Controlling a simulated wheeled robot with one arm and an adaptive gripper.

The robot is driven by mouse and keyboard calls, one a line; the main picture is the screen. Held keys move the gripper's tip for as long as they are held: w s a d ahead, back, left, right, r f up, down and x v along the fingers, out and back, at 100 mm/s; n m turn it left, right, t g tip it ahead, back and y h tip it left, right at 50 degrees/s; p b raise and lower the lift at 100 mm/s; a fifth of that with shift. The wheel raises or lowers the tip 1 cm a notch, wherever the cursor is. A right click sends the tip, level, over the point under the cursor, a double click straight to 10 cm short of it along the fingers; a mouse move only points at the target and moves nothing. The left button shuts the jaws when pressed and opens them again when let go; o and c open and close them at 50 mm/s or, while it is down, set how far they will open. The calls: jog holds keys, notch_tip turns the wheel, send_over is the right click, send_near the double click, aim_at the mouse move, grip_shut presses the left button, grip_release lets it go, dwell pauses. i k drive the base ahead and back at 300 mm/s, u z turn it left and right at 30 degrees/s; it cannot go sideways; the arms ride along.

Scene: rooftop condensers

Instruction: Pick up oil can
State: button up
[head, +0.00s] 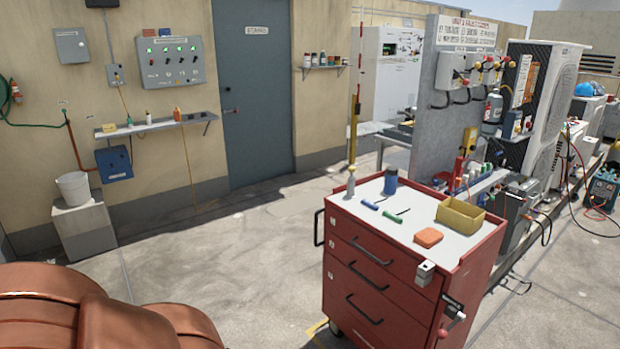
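I cannot make out for sure which thing is the oil can. On the pale top of the red tool cart (455,258), a dark blue cylindrical can (390,181) stands upright near the back edge. A small, pale, narrow container (350,186) stands at the cart's back left corner; its details are too small to tell. On the wall shelf (130,129) at left stand a small white bottle (148,118) and an orange bottle (177,114). My gripper is not in view.
The cart top also holds a yellow open bin (460,216), an orange block (428,237) and blue and green handled tools (392,216). A grey panel (440,130) and condenser units stand behind the cart. Open concrete floor (240,250) lies left of it. A white bucket (73,188) sits at far left.

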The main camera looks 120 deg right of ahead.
aim_at(390, 176)
jog(key=z, duration=5.95)
jog(key=i, duration=2.05)
jog(key=u, duration=1.95)
